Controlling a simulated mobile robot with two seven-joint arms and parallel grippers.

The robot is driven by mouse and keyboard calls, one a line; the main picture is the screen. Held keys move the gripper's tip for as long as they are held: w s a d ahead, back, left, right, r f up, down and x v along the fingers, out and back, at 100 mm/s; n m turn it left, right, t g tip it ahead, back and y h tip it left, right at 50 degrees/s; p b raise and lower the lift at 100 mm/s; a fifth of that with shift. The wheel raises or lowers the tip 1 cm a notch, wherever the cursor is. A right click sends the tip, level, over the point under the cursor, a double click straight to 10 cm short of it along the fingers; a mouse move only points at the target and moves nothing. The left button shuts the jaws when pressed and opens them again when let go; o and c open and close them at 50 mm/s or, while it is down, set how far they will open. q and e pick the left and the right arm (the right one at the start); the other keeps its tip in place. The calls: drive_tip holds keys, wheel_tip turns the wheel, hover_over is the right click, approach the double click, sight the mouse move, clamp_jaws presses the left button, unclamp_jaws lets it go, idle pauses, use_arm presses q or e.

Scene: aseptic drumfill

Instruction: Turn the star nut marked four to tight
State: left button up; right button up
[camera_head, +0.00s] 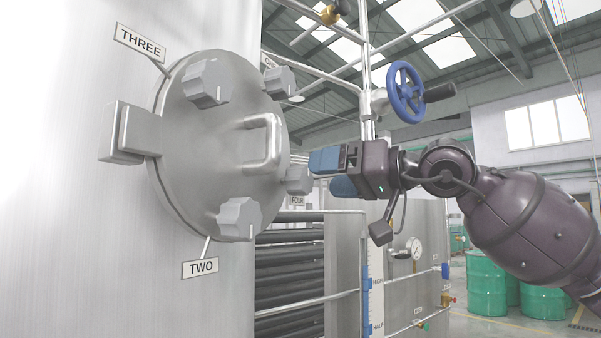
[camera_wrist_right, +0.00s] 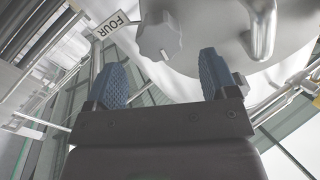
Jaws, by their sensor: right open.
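The star nut marked four (camera_head: 299,180) sits at the right edge of the round steel hatch cover (camera_head: 195,135), above its FOUR label (camera_head: 298,200). In the right wrist view the nut (camera_wrist_right: 158,40) shows just ahead of the fingers, beside the FOUR label (camera_wrist_right: 111,24). My right gripper (camera_head: 325,174) is open, with blue finger pads apart and nothing between them. It is to the right of the nut, near it but not around it. In the wrist view its fingertips (camera_wrist_right: 160,74) lie short of the nut. My left gripper is not in view.
Other star nuts stand at labels THREE (camera_head: 206,84), ONE (camera_head: 279,82) and TWO (camera_head: 239,218). A cover handle (camera_head: 265,143) and hinge block (camera_head: 127,133) stick out. A blue handwheel (camera_head: 406,92) is above my right gripper. Pipes and a level gauge (camera_head: 375,290) stand below it.

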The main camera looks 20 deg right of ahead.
sight(308, 177)
drive_tip(key=p+x, duration=0.1)
drive_tip(key=x, duration=0.5)
drive_tip(key=shift+c, duration=0.3)
drive_tip(key=c, duration=0.9)
drive_tip(key=shift+o, duration=0.2)
